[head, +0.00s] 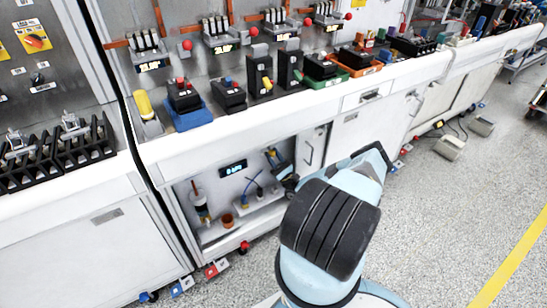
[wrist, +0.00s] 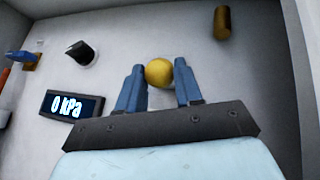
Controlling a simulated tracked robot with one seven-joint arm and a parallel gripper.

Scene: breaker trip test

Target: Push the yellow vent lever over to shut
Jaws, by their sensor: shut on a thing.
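The yellow vent lever shows in the wrist view as a round yellow knob (wrist: 159,71) between my two blue fingertips. My gripper (wrist: 160,79) is shut on this knob, with one finger on each side. The lever's shaft is hidden behind the knob, so I cannot tell its angle. In the head view my gripper (head: 273,158) reaches into the open lower bay of the white cabinet, at the right of the bay. The knob cannot be made out clearly there.
A pressure display (wrist: 72,105) reads 0 kPa, left of my gripper. A black knob (wrist: 80,52) and a brass cylinder (wrist: 222,22) stick out from the panel nearby. The bay's side walls are close.

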